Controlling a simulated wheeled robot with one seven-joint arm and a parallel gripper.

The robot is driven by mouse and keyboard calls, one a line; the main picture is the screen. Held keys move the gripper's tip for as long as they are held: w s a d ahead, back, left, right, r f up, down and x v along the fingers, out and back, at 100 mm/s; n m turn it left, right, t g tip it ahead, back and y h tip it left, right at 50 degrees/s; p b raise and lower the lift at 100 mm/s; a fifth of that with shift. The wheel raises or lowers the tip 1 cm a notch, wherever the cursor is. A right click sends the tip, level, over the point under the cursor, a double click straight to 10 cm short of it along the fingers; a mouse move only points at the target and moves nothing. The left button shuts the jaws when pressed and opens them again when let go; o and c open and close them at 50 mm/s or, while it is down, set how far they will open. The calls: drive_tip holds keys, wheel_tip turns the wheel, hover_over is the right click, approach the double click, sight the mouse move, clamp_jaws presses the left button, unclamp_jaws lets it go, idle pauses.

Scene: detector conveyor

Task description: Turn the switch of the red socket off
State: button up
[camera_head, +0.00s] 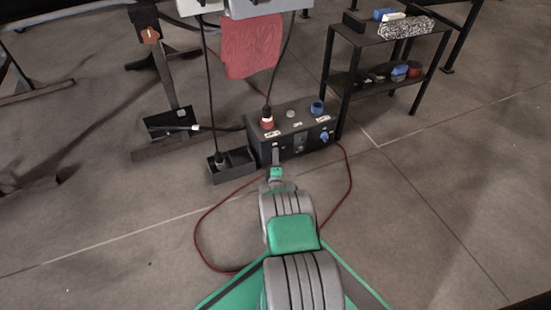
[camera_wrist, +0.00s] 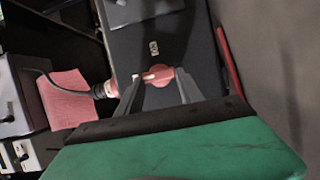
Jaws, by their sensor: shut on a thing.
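The red switch (camera_wrist: 157,73) is a round red knob with a pale mark on its left side, on the dark face of the socket box (camera_wrist: 186,42). My gripper (camera_wrist: 159,76) has one finger on each side of the knob and is shut on it. Beside it in the wrist view, a red plug (camera_wrist: 109,89) with a black cable sits in the red socket. In the head view, my gripper (camera_head: 276,158) is at the left of the box's front (camera_head: 297,146) and hides the switch. The red plug (camera_head: 267,119) stands on top of the box.
A blue socket (camera_head: 317,107) is on the box top, and a blue part (camera_head: 325,137) is on its front right. A small black tray (camera_head: 230,166) stands left of the box. A red cable (camera_head: 200,228) loops on the floor. A black shelf (camera_head: 383,82) stands behind right.

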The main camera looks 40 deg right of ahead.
idle(0.4)
drive_tip(key=o, duration=1.4)
drive_tip(key=p+v, duration=0.4)
drive_tip(key=v, duration=0.3)
drive_tip(key=shift+s+a+f, duration=0.1)
drive_tip(key=shift+s+a, duration=0.15)
drive_tip(key=shift+s, duration=0.1)
drive_tip(key=shift+s, duration=0.1)
